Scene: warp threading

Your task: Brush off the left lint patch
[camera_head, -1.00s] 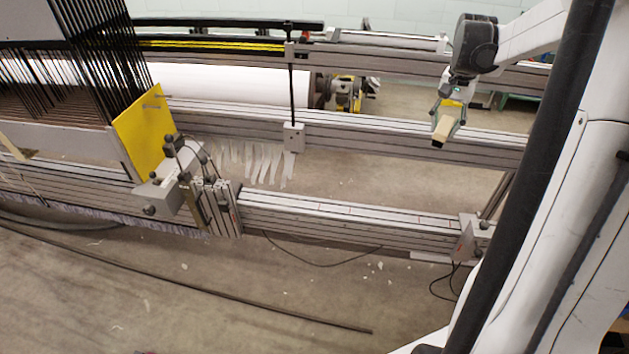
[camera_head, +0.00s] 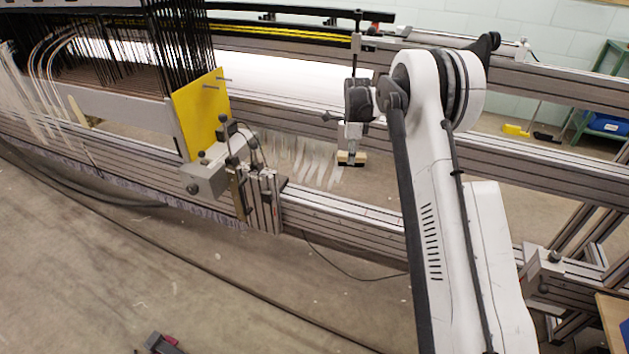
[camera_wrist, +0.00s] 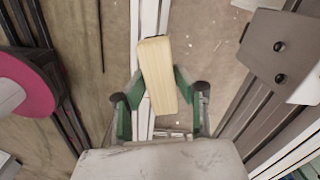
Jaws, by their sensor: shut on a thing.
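My gripper (camera_wrist: 162,92) is shut on a pale wooden block (camera_wrist: 166,72), seemingly a brush handle. Its green fingers grip both sides of the block in the wrist view. In the head view the block (camera_head: 351,158) hangs below my gripper (camera_head: 351,148), near the hanging white strips (camera_head: 308,158). I cannot tell whether it touches anything. I cannot clearly make out a lint patch in either view; the block and my arm hide part of the rails.
A yellow plate (camera_head: 201,110) and a grey clamp block (camera_head: 207,178) stand left of my gripper. The front rail (camera_head: 340,215) runs below it. A white roll (camera_head: 285,82) lies behind. A blue bin (camera_head: 608,124) is at far right. The front floor is mostly open.

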